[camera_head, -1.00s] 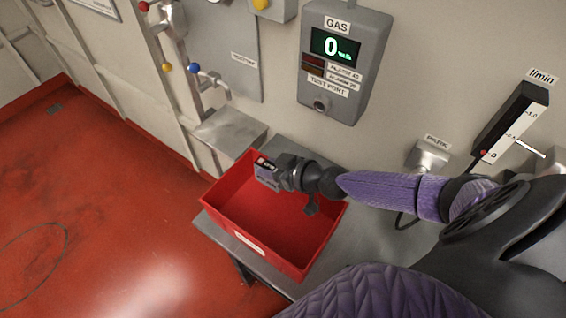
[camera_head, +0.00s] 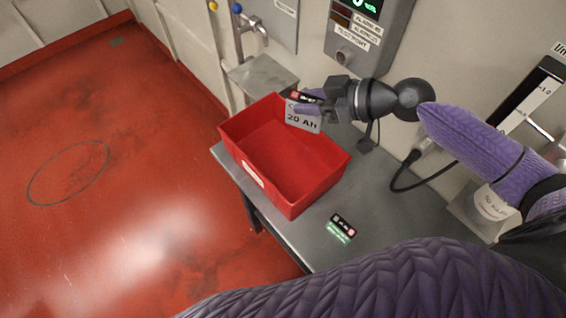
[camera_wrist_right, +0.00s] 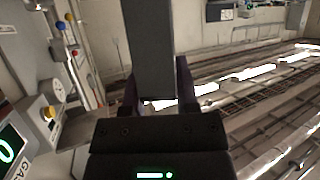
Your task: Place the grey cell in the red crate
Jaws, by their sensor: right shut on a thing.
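The grey cell (camera_head: 302,124), a flat block lettered "20 AH", hangs in my right gripper (camera_head: 310,104) at the back of the red crate (camera_head: 262,178). In the head view it overlaps the crate's back right rim; its exact height above the rim cannot be told. In the wrist view the grey cell (camera_wrist_right: 152,45) stands out long and plain between the two fingers of my right gripper (camera_wrist_right: 158,88), which are shut on it. The inside of the crate looks empty where it shows. My left gripper is not in view.
The crate stands on a grey metal table (camera_head: 385,215). A gas meter (camera_head: 365,35), a tap (camera_head: 254,30) and a small metal shelf (camera_head: 262,78) are on the wall behind. Red floor lies left.

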